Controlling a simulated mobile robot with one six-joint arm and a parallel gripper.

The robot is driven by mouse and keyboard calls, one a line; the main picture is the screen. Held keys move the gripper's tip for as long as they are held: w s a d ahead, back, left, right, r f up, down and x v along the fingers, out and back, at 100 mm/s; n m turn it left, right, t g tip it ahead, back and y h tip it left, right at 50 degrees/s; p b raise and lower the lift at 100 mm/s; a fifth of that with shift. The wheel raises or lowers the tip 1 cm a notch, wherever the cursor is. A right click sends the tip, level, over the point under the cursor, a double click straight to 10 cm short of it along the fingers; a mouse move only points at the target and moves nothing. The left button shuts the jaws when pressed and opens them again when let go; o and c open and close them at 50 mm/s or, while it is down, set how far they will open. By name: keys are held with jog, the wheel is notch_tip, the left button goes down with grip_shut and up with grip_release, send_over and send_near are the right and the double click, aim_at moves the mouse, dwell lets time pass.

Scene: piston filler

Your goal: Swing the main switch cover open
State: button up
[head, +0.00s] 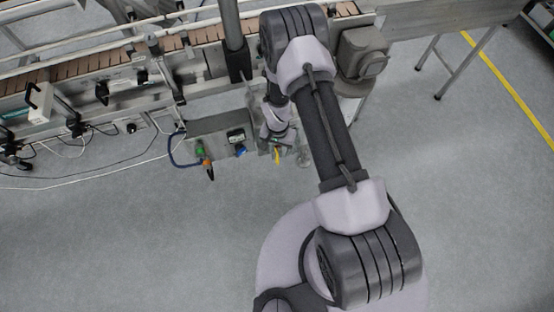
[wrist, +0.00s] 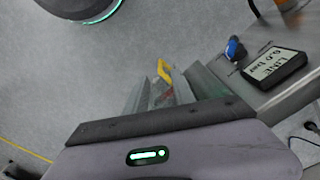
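A grey control box (head: 222,138) hangs on the front of the conveyor in the head view. A small yellow part (head: 277,155) shows at its right end, below my wrist; it also shows in the wrist view (wrist: 164,72), just beyond my fingers. A clear, pale piece (wrist: 163,93) lies between the fingers there, perhaps the main switch cover; its edges and angle are hard to tell. My gripper (wrist: 170,85) has its fingers apart, one on each side of this piece. I cannot see clear contact. The switch itself is not clearly visible.
A black display (wrist: 275,68) and a blue knob (wrist: 235,48) sit on the box beside my right finger. A blue cable (head: 175,152) loops at the box's left end. The conveyor (head: 120,65) runs behind. The floor in front is open.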

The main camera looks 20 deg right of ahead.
aim_at(278, 160)
notch_tip(278, 160, down, 10)
jog(key=b, duration=0.3)
jog(key=shift+r, duration=0.1)
grip_shut()
jog(key=shift+w, duration=0.1)
dwell(1.1)
